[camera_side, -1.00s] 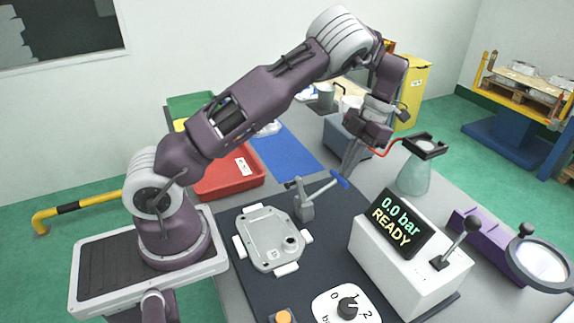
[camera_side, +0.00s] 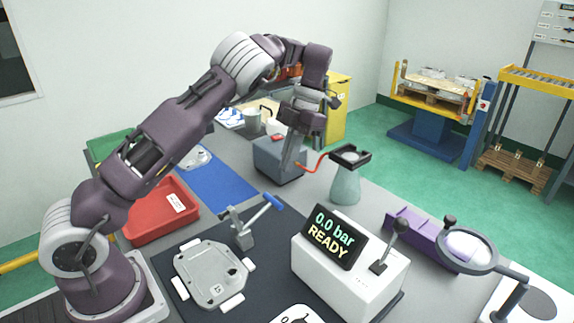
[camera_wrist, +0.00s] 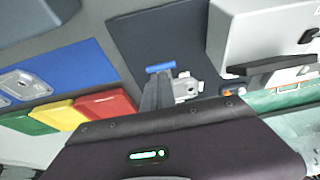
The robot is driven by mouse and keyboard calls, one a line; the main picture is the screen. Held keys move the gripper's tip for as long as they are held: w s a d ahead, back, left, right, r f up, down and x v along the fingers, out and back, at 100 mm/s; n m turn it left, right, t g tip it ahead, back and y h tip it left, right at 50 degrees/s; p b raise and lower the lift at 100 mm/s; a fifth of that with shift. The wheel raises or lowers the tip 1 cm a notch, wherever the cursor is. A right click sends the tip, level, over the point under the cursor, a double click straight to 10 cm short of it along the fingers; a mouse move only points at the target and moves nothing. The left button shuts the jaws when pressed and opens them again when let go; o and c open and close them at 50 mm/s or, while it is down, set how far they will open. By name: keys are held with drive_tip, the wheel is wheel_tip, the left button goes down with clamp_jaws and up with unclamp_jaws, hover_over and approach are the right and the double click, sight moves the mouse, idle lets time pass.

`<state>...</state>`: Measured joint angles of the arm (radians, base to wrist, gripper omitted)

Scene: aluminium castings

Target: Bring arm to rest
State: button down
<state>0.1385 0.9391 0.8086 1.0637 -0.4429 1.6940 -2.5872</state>
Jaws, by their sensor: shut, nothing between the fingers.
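In the side view my gripper (camera_side: 286,174) is raised above the bench with its fingers pointing down. The fingers are together and hold nothing. They are behind the blue-handled clamp (camera_side: 243,232) and in front of a grey-blue box (camera_side: 277,160); I cannot tell how high they are. In the wrist view the grey fingers of my gripper (camera_wrist: 157,92) show beside the blue clamp handle (camera_wrist: 160,68). A grey casting (camera_side: 212,273) lies flat on the dark mat between white blocks. My arm is bent, reaching over the bench from the left.
The white pressure unit (camera_side: 350,270) reads "0.0 bar READY". A grey-green cone (camera_side: 345,187) with a black top and red hose stands right of my gripper. A red tray (camera_side: 160,212) and blue mat (camera_side: 222,180) lie left. A magnifier (camera_side: 467,249) stands front right.

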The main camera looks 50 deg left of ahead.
drive_tip(key=s+d+r+m+t+h, duration=0.1)
drive_tip(key=s+d+r+m+t, duration=0.2)
drive_tip(key=s+r+m, duration=0.5)
drive_tip(key=s+d+r+m+t+h, duration=0.1)
drive_tip(key=s+d+r+m+t, duration=0.15)
drive_tip(key=s+r+m, duration=0.5)
drive_tip(key=s+d+f+m+t+y, duration=0.1)
drive_tip(key=s+d+f+m+t, duration=0.1)
drive_tip(key=s+m, duration=0.4)
drive_tip(key=s+d+f+m+t+y, duration=0.1)
drive_tip(key=s+m, duration=0.6)
drive_tip(key=m, duration=0.7)
drive_tip(key=shift+d+f+t, duration=0.7)
drive_tip(key=shift+d+t, duration=0.05)
drive_tip(key=shift+d, duration=0.1)
drive_tip(key=c, duration=2.1)
unclamp_jaws()
drive_tip(key=shift+m, duration=0.25)
